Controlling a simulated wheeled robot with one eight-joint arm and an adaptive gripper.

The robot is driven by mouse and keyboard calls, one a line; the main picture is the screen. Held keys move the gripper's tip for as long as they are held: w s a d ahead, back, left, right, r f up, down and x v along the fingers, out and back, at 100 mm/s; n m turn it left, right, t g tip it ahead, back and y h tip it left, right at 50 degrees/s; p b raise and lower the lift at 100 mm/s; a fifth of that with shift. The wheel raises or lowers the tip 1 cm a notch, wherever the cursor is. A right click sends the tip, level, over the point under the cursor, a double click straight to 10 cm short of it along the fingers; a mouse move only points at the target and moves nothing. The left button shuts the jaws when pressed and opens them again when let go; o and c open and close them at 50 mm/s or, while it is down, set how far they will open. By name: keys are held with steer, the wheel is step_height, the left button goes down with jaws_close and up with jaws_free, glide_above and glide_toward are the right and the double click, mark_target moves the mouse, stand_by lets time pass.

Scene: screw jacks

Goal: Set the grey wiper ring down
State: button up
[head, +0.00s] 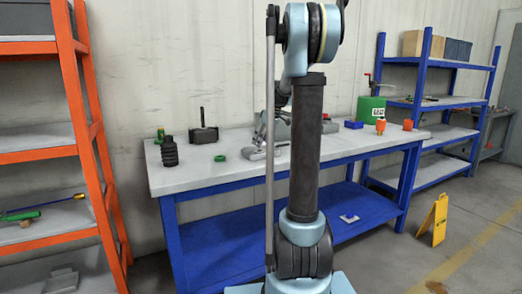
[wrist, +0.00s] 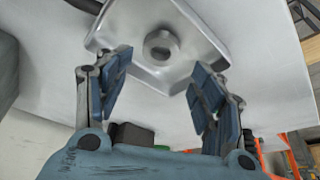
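My gripper (wrist: 160,64) shows in the wrist view with its two blue-padded fingers spread apart and nothing held between them. Just beyond the fingertips is a small grey ring (wrist: 162,45), on or part of a shiny grey metal plate (wrist: 196,42). I cannot tell whether this ring is the wiper ring or a fixed part of the plate. The fingers look apart from the ring. In the head view, a grey metal piece (head: 258,152) lies on the table behind my arm.
The workbench (head: 190,180) holds a black bellows (head: 169,151), a green ring (head: 219,158), a dark block (head: 203,134), a green canister (head: 371,109), a blue box (head: 353,124) and orange pieces (head: 380,126). A grey bracket (head: 349,218) lies on the lower shelf. A yellow sign (head: 434,220) stands right.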

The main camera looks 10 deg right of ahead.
steer(key=v, duration=0.7)
steer(key=s+a+f+m+h, duration=0.15)
steer(key=s+f, duration=0.35)
steer(key=s, duration=0.6)
steer(key=s+a+f+m, duration=0.1)
steer(key=s+f+m, duration=0.3)
steer(key=s, duration=0.7)
steer(key=s+a+f+m+h, duration=0.1)
steer(key=s+a+f+m, duration=0.1)
steer(key=s+f, duration=0.65)
steer(key=s+d+f+m, duration=0.2)
steer(key=s+f, duration=0.4)
steer(key=s, duration=0.5)
steer(key=shift+g+h, duration=0.35)
steer(key=shift+g, duration=0.05)
steer(key=shift+w+f, duration=0.15)
steer(key=shift+w, duration=0.25)
